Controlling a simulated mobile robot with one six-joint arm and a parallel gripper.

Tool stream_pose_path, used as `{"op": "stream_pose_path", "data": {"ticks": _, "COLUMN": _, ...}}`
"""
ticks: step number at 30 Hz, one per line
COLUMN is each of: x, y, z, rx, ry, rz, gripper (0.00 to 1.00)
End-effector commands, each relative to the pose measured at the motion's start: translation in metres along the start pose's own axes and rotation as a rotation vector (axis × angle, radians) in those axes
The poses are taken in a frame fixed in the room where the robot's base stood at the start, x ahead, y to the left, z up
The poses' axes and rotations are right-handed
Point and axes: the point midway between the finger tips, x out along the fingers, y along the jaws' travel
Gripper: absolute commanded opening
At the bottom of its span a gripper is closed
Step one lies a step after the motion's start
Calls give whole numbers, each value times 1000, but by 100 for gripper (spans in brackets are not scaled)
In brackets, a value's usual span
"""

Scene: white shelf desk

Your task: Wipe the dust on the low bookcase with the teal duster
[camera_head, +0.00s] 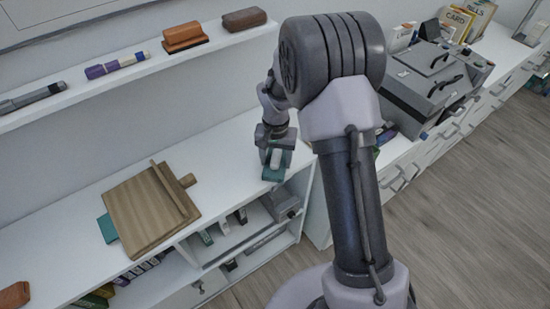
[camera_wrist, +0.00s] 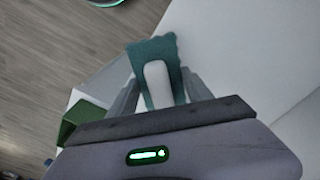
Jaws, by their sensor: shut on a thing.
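The teal duster (camera_head: 272,174) is in my gripper (camera_head: 275,155), at the front edge of the low bookcase (camera_head: 228,150), near its right end. In the wrist view the duster (camera_wrist: 143,50) shows its teal pad with a wavy edge and a white handle. My gripper (camera_wrist: 157,88) is shut on that handle, one finger on each side. The pad is at or just over the bookcase top; I cannot tell whether it touches. I cannot make out any dust on the white top.
A wooden board (camera_head: 140,218) lies on the bookcase top to the left, over a teal item (camera_head: 107,228). A wall shelf (camera_head: 150,72) with markers and erasers runs above. A grey machine (camera_head: 432,85) stands on the drawer cabinet to the right. The top between board and gripper is clear.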

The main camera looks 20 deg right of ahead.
Motion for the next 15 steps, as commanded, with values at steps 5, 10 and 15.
{"op": "stream_pose_path", "data": {"ticks": 5, "x": -31, "y": 0, "z": -1, "rx": -1, "ry": 4, "rz": -2, "gripper": 20}}
{"op": "stream_pose_path", "data": {"ticks": 10, "x": -47, "y": 0, "z": -2, "rx": -1, "ry": 4, "rz": -2, "gripper": 20}}
{"op": "stream_pose_path", "data": {"ticks": 15, "x": -62, "y": 0, "z": -2, "rx": -2, "ry": 5, "rz": -2, "gripper": 20}}
